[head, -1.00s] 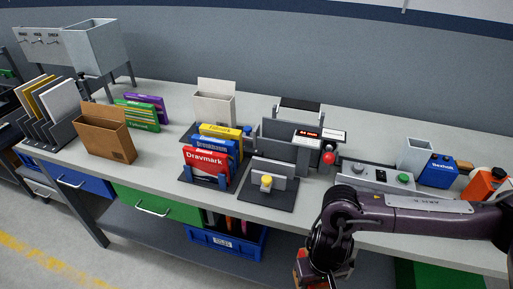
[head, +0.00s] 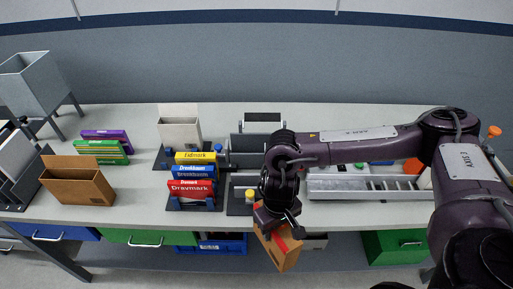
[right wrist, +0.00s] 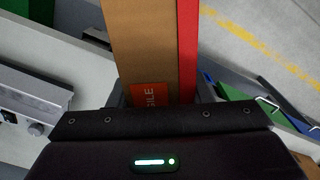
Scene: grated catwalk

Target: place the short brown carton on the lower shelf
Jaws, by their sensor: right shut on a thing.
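My right gripper (head: 278,228) is shut on a brown carton (head: 279,251) with a red strip down it, in front of the bench's front edge. The carton hangs tilted, its lower end below the bench top. In the right wrist view the carton (right wrist: 140,45) stands out from between the fingers, with a red fragile label near them. The lower shelf (head: 130,258) is the grey board under the bench, behind and below the carton. My left gripper is not in view.
A blue bin (head: 222,246) sits on the lower shelf, left of the carton. A green drawer (head: 150,238) and a green box (head: 395,246) are under the bench top. A brown open holder (head: 78,187) and colored boxes (head: 190,188) stand on the bench. Bare shelf shows left of the bin.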

